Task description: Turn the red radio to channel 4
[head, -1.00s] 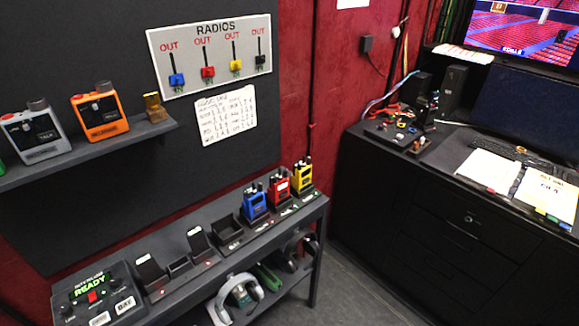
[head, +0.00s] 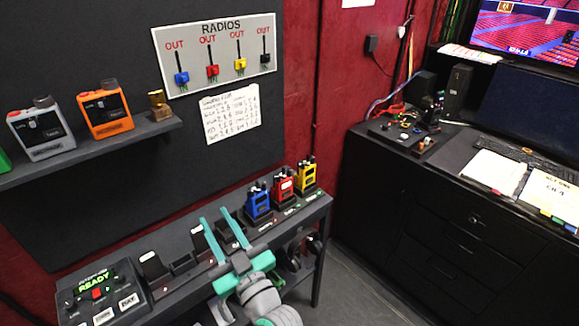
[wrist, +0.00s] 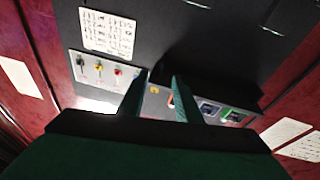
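The red radio (head: 283,186) stands upright in a charger on the lower bench in the head view, between the blue radio (head: 259,201) and the yellow radio (head: 307,177). Its channel setting is too small to read. My gripper (head: 216,217), with two teal fingers, has come up in front of the bench, left of the blue radio. The fingers are apart with nothing between them. In the wrist view my open gripper (wrist: 158,78) points at the back wall and shelf; the red radio does not show there.
The bench (head: 272,236) holds a control box (head: 100,291) marked READY and several dark stands. A shelf (head: 85,151) above carries a grey and an orange device. The RADIOS board (head: 218,55) hangs on the wall. A black desk (head: 430,200) stands at right; floor between is clear.

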